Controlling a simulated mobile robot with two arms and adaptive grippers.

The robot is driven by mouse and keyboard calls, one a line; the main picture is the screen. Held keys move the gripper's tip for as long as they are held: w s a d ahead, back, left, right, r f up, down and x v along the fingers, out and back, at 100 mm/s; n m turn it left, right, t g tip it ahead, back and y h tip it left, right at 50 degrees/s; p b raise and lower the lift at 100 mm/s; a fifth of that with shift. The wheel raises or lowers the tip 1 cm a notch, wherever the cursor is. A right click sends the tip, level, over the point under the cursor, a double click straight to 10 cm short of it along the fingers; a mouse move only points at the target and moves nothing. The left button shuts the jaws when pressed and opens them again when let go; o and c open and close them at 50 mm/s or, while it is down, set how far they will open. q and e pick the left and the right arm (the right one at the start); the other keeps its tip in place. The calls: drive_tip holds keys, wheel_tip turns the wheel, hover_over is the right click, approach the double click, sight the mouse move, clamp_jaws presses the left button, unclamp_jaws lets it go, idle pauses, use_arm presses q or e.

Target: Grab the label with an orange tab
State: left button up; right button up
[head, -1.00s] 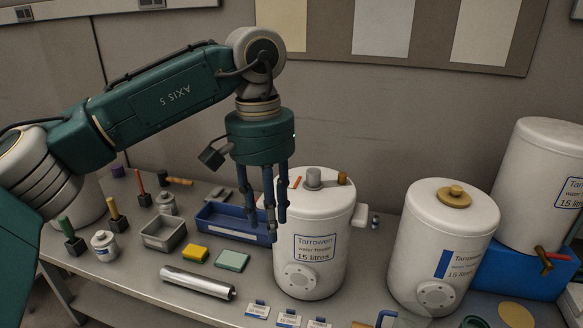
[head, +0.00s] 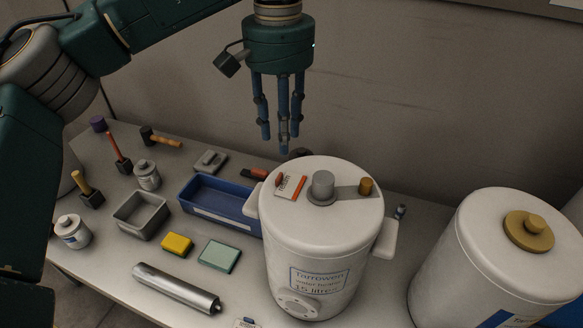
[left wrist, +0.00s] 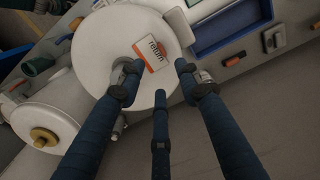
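The label (head: 290,186) is a small white card with an orange edge and the word "return". It lies on top of the white Tarrowen water heater (head: 318,235), left of the grey cap. It also shows in the left wrist view (left wrist: 150,52), partly over a reddish round spot. My left gripper (head: 280,135) hangs above the back of the heater's top, fingers pointing down, apart from the label. Its blue fingers are spread and empty. In the left wrist view the fingertips (left wrist: 155,80) stand around the near side of the label. My right gripper is not in view.
A grey cap (head: 322,186) and a brass fitting (head: 366,187) rise from the heater's top. A blue tray (head: 213,203) stands to its left. A second white tank (head: 495,255) stands to the right. Small tools and pots fill the table's left side.

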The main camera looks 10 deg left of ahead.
use_arm(q)
hover_over(281, 176)
wheel_tip(281, 176, down, 4)
drive_tip(key=shift+s+f, duration=0.1)
drive_tip(key=shift+f, duration=0.15)
drive_tip(key=shift+f+p, duration=1.2)
drive_tip(key=shift+f, duration=1.5)
clamp_jaws()
